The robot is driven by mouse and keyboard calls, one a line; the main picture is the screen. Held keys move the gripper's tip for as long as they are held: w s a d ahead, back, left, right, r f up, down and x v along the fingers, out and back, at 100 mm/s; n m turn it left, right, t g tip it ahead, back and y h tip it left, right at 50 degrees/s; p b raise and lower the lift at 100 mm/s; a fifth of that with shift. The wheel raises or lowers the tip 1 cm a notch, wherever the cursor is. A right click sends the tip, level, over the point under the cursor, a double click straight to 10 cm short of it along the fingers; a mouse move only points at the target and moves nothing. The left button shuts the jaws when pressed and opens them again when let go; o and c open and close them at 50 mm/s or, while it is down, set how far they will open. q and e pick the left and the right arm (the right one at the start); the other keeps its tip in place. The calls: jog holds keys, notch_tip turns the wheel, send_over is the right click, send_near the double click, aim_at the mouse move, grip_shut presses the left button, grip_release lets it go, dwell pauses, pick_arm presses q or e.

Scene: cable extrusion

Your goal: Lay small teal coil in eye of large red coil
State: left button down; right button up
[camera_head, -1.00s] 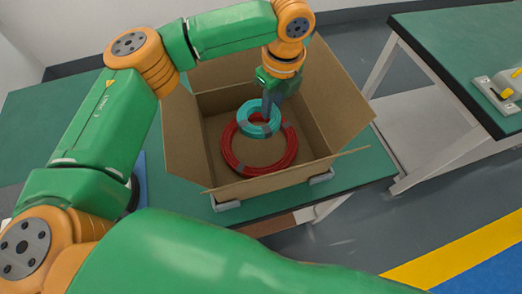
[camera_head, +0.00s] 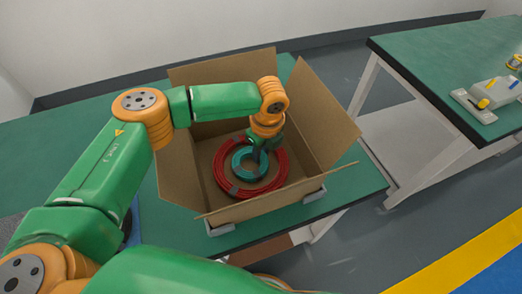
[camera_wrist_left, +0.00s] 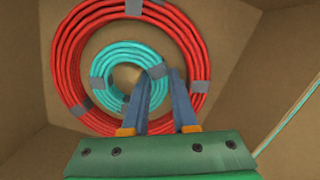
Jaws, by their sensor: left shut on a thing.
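The large red coil (camera_head: 221,166) lies flat on the floor of the open cardboard box; the wrist view shows it too (camera_wrist_left: 66,60). The small teal coil (camera_head: 237,161) is within the red coil's eye as seen in both views, with the red ring around it. In the wrist view the teal coil (camera_wrist_left: 112,57) sits a little low of the red ring's middle. My left gripper (camera_wrist_left: 160,76) is shut on the teal coil's right side, at a grey tape band. I cannot tell whether the teal coil touches the box floor. My right gripper is out of view.
The cardboard box (camera_head: 180,182) stands on a green table (camera_head: 345,194) with its flaps folded outward, and its walls surround my left gripper. A second green table (camera_head: 440,60) at the right carries a grey and yellow fixture (camera_head: 487,98). A gap separates the tables.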

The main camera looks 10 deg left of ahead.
pick_arm(q)
jog(key=c, duration=0.7)
grip_release()
jog(key=shift+s+f, duration=0.4)
jog(key=shift+f, duration=0.2)
notch_tip(320, 180, up, 13)
jog(key=d, duration=0.1)
jog(key=shift+d, duration=0.1)
